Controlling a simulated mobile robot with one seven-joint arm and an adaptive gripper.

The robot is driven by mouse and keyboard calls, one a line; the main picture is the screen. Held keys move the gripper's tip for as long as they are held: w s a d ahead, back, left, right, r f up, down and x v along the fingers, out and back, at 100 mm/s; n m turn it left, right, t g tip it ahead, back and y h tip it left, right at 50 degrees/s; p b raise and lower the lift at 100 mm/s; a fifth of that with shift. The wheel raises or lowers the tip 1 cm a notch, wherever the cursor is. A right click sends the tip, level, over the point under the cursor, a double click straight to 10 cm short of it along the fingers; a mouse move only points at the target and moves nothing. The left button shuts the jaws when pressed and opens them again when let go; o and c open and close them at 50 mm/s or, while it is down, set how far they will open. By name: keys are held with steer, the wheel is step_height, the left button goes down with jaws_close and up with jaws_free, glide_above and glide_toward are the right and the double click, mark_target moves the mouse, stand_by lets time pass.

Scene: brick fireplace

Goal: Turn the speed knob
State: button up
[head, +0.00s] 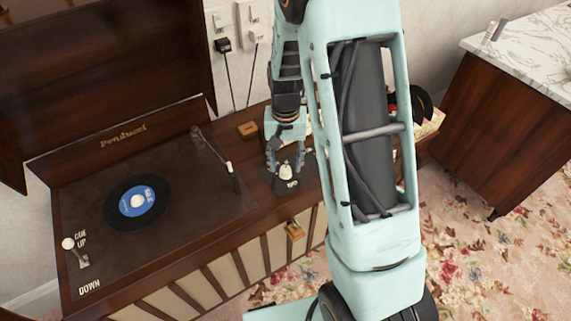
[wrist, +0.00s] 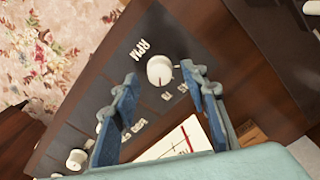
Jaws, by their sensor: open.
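A white knob (head: 286,172) sits on the dark control strip at the right of the record player. In the wrist view the knob (wrist: 160,69) has a dark pointer line and the letters "RPM" beside it. My gripper (head: 285,164) is open just above it, one finger on each side. In the wrist view my gripper (wrist: 158,76) has its two blue fingertips spread wider than the knob, with a visible gap at each side. I cannot tell how far the fingertips are above the panel.
Another white knob (wrist: 77,159) is on the same panel, near my left finger in the wrist view. The turntable holds a blue-labelled record (head: 137,202) and a tonearm (head: 213,150). A small wooden block (head: 248,130) lies behind the panel. A marble-topped cabinet (head: 535,55) stands at right.

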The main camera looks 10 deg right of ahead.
mark_target(286, 168)
step_height(286, 168, up, 11)
stand_by(0.3)
stand_by(0.4)
